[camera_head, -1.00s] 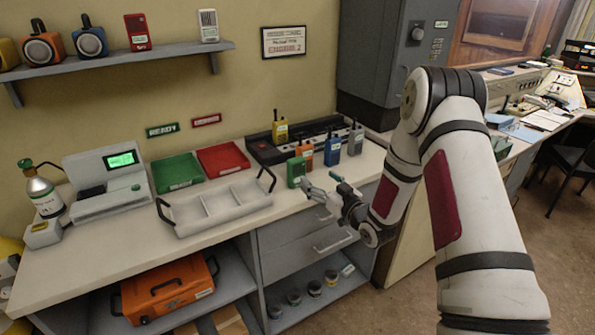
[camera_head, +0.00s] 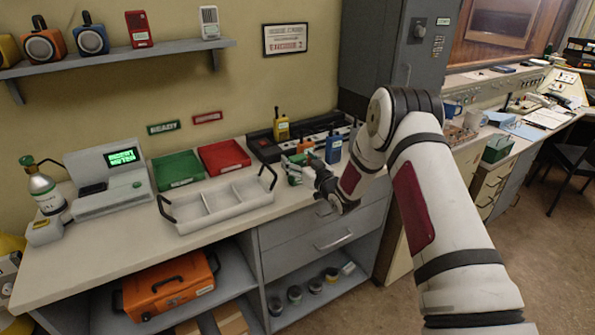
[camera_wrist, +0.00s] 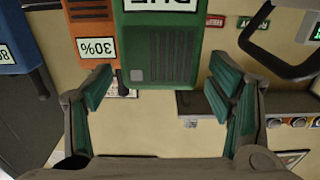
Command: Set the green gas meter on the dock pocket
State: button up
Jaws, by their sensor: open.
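The green gas meter (camera_head: 292,173) stands on the counter in front of the black dock (camera_head: 265,148), partly hidden by my fingers. In the wrist view the green meter (camera_wrist: 160,50) appears upside down, between and just beyond my spread fingertips. My gripper (camera_head: 305,172) is open at the meter, with a finger on each side; it also shows in the wrist view (camera_wrist: 163,82). I see no clear contact. A yellow handset (camera_head: 281,128) stands in the dock at the back. My arm and the handsets hide part of the dock.
An orange handset (camera_wrist: 92,40) is close beside the green meter, and a blue handset (camera_head: 333,149) stands to the right. A white divided tray (camera_head: 222,206) with black handles, a red tray (camera_head: 224,156) and a green tray (camera_head: 177,170) lie left.

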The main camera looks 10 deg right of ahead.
jog(key=shift+w+a, duration=0.15)
jog(key=shift+w, duration=0.4)
jog(key=c, duration=1.6)
